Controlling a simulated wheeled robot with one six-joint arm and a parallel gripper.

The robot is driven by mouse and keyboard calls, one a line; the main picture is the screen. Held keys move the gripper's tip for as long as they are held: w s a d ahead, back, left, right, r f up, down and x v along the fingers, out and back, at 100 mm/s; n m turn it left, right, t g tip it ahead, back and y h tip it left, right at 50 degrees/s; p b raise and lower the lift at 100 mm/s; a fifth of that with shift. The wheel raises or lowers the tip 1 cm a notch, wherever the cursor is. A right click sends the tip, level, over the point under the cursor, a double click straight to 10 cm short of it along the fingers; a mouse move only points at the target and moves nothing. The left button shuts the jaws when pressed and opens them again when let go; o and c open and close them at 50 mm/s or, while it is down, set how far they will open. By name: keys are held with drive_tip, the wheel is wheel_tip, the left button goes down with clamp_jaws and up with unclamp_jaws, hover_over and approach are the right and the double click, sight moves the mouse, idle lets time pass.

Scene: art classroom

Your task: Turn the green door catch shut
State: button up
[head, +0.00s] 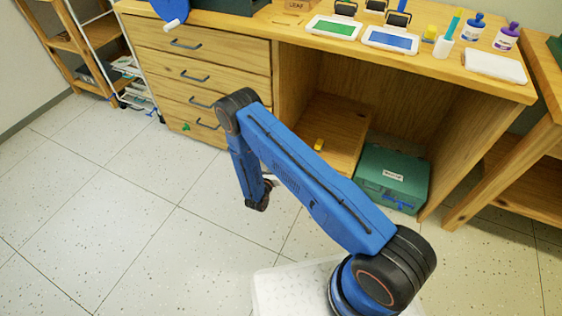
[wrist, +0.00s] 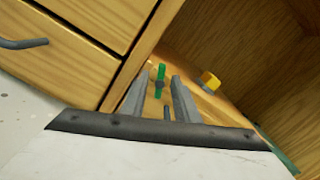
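The green door catch (wrist: 161,73) is a slim bar with a dark pivot at its middle. In the wrist view it stands nearly upright on a low wooden door panel (wrist: 189,69), close to the drawer unit's edge. A yellow knob (wrist: 210,81) is to its right, and also shows in the head view (head: 319,145). My gripper (wrist: 157,84) is open, with one finger on each side of the catch in the picture. I cannot tell whether the fingers reach around it or stop short. In the head view my arm hides the catch; my gripper (head: 262,196) hangs low before the cabinet.
The drawer unit (head: 204,55) with dark handles is on the left; a small green piece (head: 186,127) is on its bottom drawer. A green case (head: 393,172) stands right of the panel. Paint trays and bottles are on the desktop. The tiled floor (head: 110,220) is clear.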

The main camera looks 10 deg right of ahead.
clamp_jaws()
drive_tip(key=shift+d+m, duration=0.15)
drive_tip(key=shift+m, duration=2.65)
unclamp_jaws()
drive_tip(key=v, duration=1.7)
drive_tip(key=shift+s, duration=0.2)
